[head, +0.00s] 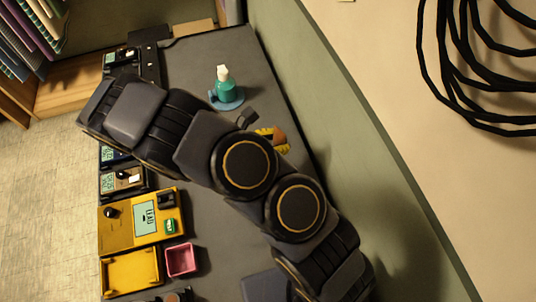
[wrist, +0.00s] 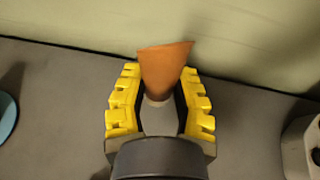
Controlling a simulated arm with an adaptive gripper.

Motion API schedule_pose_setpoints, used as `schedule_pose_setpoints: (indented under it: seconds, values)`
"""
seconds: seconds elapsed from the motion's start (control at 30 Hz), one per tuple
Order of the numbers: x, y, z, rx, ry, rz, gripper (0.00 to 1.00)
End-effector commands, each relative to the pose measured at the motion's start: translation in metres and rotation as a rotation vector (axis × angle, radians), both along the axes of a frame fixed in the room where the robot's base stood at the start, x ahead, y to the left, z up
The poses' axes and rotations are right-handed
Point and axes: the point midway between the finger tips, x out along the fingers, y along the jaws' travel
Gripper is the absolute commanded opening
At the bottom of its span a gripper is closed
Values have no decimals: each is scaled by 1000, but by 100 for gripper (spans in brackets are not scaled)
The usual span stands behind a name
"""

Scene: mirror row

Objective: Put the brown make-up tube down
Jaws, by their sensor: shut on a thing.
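The brown make-up tube (wrist: 165,68) is held between the yellow ridged fingers of my gripper (wrist: 160,80) in the wrist view. Its wide brown end sticks out past the fingertips toward the green wall, and a pale grey part lies between the fingers. In the head view my gripper (head: 266,134) shows yellow beside my arm, near the wall side of the dark table, with a bit of the brown tube (head: 280,141) visible. My arm hides part of the gripper. I cannot tell whether the tube touches the table.
A teal bottle (head: 225,88) stands on a blue disc (head: 237,102) farther up the dark table (head: 190,60). A yellow device (head: 118,228), a yellow tray (head: 131,289) and a pink box (head: 181,273) line the left edge. The green wall (head: 330,110) borders the right.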

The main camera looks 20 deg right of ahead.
Motion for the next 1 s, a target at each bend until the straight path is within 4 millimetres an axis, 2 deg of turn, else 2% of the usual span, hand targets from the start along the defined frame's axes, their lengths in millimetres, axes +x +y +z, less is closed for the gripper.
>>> schedule_pose_setpoints:
  seconds: [0.1, 0.37, 0.7, 0.87, 1.0]
  values:
    - [16, 6, 3, -3, 0, 176, 0]
    - [30, 15, 1, 0, -1, 321, 0]
    - [30, 15, -39, 4, 1, 325, 0]
    - [30, 15, -50, 3, -1, 324, 0]
    - [30, 16, -68, 4, -1, 323, 0]
